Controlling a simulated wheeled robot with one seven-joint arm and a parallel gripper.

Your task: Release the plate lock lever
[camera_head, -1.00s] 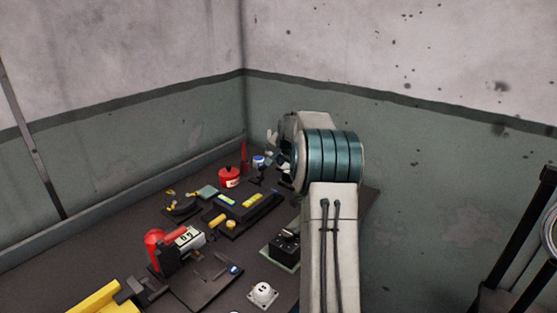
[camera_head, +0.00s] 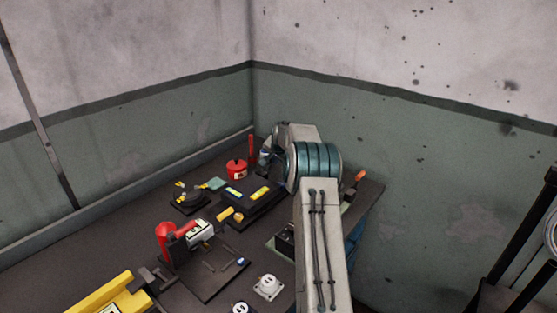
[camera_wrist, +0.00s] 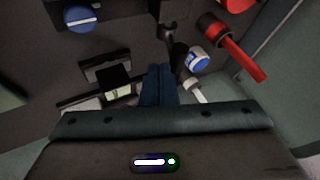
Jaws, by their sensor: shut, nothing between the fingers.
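My gripper (camera_wrist: 158,86) shows in the wrist view with its dark blue fingers together and nothing between them. A black bracket-like piece with a pale label (camera_wrist: 112,92) lies just left of the fingers. In the head view my arm hides the gripper. A dark plate (camera_head: 208,272) carries thin bars and a blue-tipped piece (camera_head: 242,262). An orange-tipped upright piece (camera_head: 360,176) stands right of my arm, near the bench's right end. I cannot tell which piece is the plate lock lever.
A red can (camera_head: 236,168) and a black tray with yellow pieces (camera_head: 258,200) are left of my arm. A blue-and-white jar (camera_wrist: 197,58) and a red-handled item (camera_wrist: 242,58) are close right of the fingers. A white socket (camera_head: 268,287) sits on the front bench.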

